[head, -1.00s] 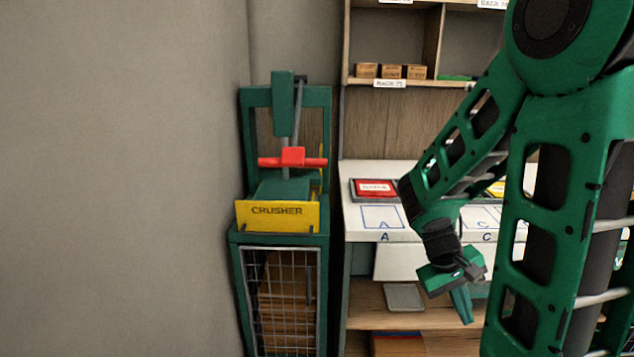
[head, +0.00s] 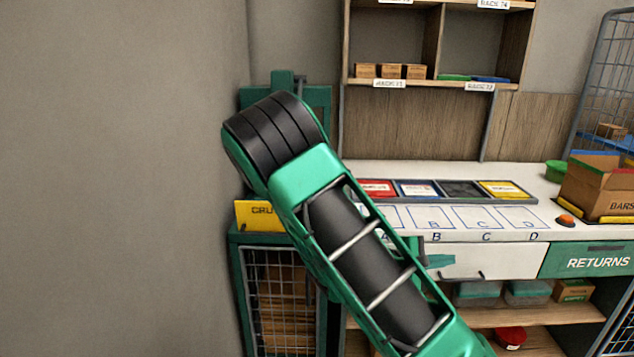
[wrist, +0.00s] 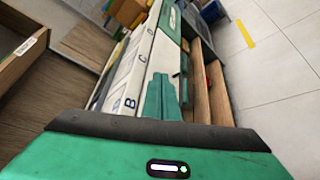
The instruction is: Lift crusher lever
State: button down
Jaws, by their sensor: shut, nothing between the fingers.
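The crusher is a green machine by the left wall with a yellow front plate (head: 258,216) and a mesh-fronted stand below. In the head view my arm crosses in front of it and hides its red lever handle and most of its middle; only its upper frame (head: 322,98) and left side show. My gripper (wrist: 163,92) is shut and empty in the wrist view, over the white counter's front edge. In the head view a green part of it (head: 438,260) shows right of my arm, apart from the crusher. The lever is not in the wrist view.
A white counter (head: 490,238) with lettered squares and a row of coloured trays (head: 456,189) runs right of the crusher. A shelf rack (head: 440,84) hangs above it. A cardboard box (head: 597,190) and an orange button (head: 566,220) are at the right.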

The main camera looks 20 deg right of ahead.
jog(key=w+a+r+n+t+h, duration=0.2)
jog(key=w+a+r+n+t, duration=0.4)
jog(key=w+a+n+t, duration=0.6)
jog(key=w+a+n+t+y, duration=0.3)
jog(key=a+n, duration=0.3)
jog(key=a, duration=0.2)
jog(key=w+a+r+n+t+y, duration=0.1)
jog(key=w+a+n+t+y, duration=0.3)
jog(key=a+n+t+y, duration=0.1)
jog(key=a+n, duration=0.1)
jog(key=a, duration=0.1)
jog(key=shift+a+r+n+t+y, duration=0.2)
jog(key=shift+a+n+t+y, duration=0.1)
jog(key=shift+a, duration=0.1)
jog(key=w+d+r, duration=0.3)
jog(key=w+r, duration=0.4)
jog(key=r, duration=0.1)
jog(key=shift+w, duration=0.3)
jog(key=shift+d+r, duration=0.1)
